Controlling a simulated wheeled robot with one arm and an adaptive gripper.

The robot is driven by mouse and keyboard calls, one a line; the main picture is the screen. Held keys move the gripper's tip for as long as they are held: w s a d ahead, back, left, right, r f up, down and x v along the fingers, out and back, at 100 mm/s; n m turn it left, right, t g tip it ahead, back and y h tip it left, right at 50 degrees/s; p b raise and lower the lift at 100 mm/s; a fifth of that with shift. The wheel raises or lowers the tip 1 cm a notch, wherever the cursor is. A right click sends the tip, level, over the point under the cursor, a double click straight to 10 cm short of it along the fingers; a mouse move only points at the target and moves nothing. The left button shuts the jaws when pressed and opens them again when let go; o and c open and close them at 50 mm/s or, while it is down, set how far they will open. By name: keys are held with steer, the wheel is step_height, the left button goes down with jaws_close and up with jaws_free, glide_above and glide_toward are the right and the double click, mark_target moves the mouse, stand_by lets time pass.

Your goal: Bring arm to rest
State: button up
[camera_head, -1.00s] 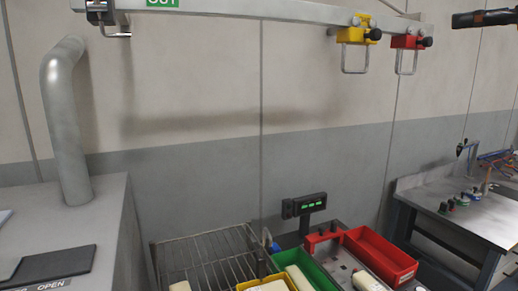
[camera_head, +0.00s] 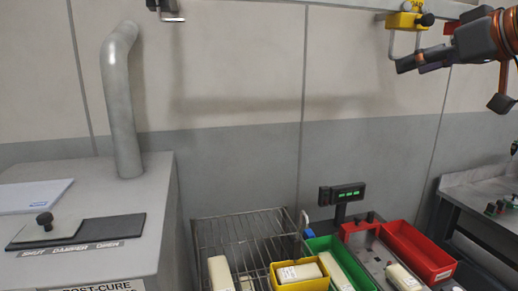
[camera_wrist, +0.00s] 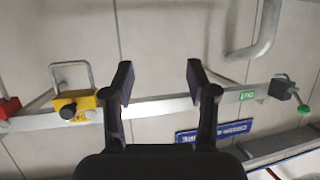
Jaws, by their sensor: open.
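My gripper (camera_head: 418,66) is at the upper right of the head view, raised in front of the wall and well above the bins. In the wrist view my gripper (camera_wrist: 160,80) shows two dark fingers spread apart with nothing between them. Behind the fingers runs a pale overhead rail (camera_wrist: 150,108). A yellow block with a metal loop (camera_wrist: 75,104) hangs on the rail and also shows in the head view (camera_head: 411,20), just above my gripper. A red block (camera_wrist: 9,107) is at the wrist view's left edge.
Below stand a wire rack (camera_head: 215,236), a yellow bin (camera_head: 300,286) and a green bin (camera_head: 322,243) holding pale blocks, a red bin (camera_head: 425,262) and a small display (camera_head: 342,193). A grey cabinet with a pipe (camera_head: 122,110) stands left. A workbench (camera_head: 480,205) is at right. The air before the wall is clear.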

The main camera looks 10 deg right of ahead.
steer(key=s+a+f+g, duration=0.25)
steer(key=a+f, duration=0.25)
steer(key=f, duration=0.4)
steer(key=s+a+f+g+h, duration=0.1)
steer(key=a+f+g, duration=0.2)
steer(key=a+f, duration=0.4)
steer(key=s+a+f+g, duration=0.15)
steer(key=a+f, duration=0.25)
steer(key=f, duration=0.6)
steer(key=s+d+f+m+g+h, duration=0.1)
steer(key=s+f+m+g+h, duration=0.3)
steer(key=s+f, duration=1.7)
step_height(320, 180, down, 2)
steer(key=g, duration=0.3)
steer(key=shift+d+f+g, duration=0.2)
steer(key=shift+f+g, duration=0.05)
steer(key=shift+g, duration=0.05)
